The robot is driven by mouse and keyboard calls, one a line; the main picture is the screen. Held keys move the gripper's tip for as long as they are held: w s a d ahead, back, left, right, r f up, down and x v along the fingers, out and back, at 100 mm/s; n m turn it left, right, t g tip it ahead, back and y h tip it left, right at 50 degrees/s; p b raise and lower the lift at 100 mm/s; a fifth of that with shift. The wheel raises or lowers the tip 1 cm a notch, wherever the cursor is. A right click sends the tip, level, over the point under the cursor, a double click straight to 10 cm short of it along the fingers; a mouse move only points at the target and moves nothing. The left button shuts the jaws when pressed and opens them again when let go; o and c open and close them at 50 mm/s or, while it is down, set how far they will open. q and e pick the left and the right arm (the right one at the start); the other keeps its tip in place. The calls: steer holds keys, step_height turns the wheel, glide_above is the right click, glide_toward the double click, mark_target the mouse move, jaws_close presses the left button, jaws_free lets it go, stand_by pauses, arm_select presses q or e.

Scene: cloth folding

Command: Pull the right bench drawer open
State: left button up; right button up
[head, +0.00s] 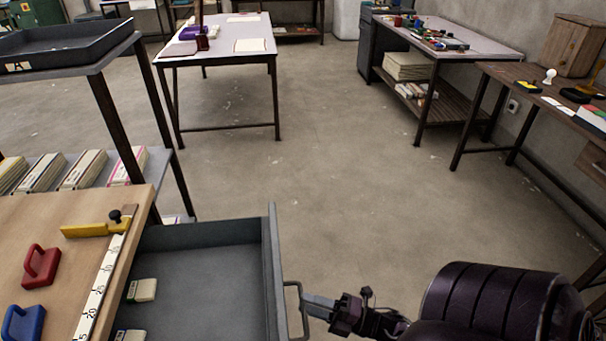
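The grey bench drawer (205,275) stands pulled out from the right side of the wooden bench (75,215), its inside in view. Its metal loop handle (291,285) is on the drawer's right-hand front panel (273,265). My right gripper (306,303) reaches in from the right, with its grey fingers at the handle's bar; they look shut on it, though the tips are partly hard to make out. Two small pale blocks, one being this block (142,290), lie in the drawer. My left gripper is not in view.
On the bench are a red-handled tool (41,266), a blue one (22,322), a yellow tool (84,230) and a white ruler strip (97,290). A shelf rack (112,115) stands behind the bench. The concrete floor (330,170) beyond the drawer is clear.

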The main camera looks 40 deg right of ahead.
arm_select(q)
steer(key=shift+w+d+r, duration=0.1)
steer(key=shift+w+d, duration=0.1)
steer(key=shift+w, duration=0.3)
arm_select(e)
steer(key=v, duration=0.5)
steer(key=shift+s+d, duration=0.1)
steer(key=shift+s, duration=0.05)
